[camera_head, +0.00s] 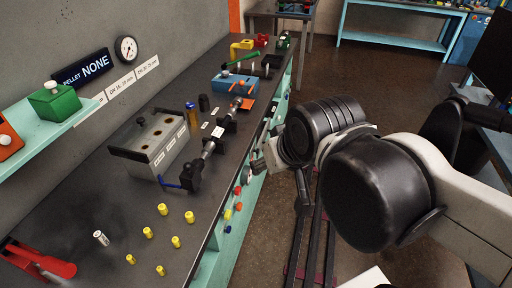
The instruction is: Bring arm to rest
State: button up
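My arm comes in from the right, with its large black and pale joints in front of the aisle floor. What looks like my gripper (262,158) is a small pale and dark part at the arm's far end, close to the front edge of the workbench (100,215). It is mostly hidden behind the black wrist joint, and its fingers cannot be made out. No object can be seen in it.
On the bench stand a grey block with holes (157,145), a dark cylindrical fixture (208,150), several yellow fittings (163,209) and a red tool (40,262). A green box (55,101) sits on a shelf. A turquoise table (392,42) stands behind open floor (385,85).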

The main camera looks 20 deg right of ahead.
jog(key=shift+s+f, duration=0.25)
notch_tip(320, 180, down, 4)
jog(key=b, duration=0.4)
jog(key=shift+f, duration=0.1)
dwell(0.8)
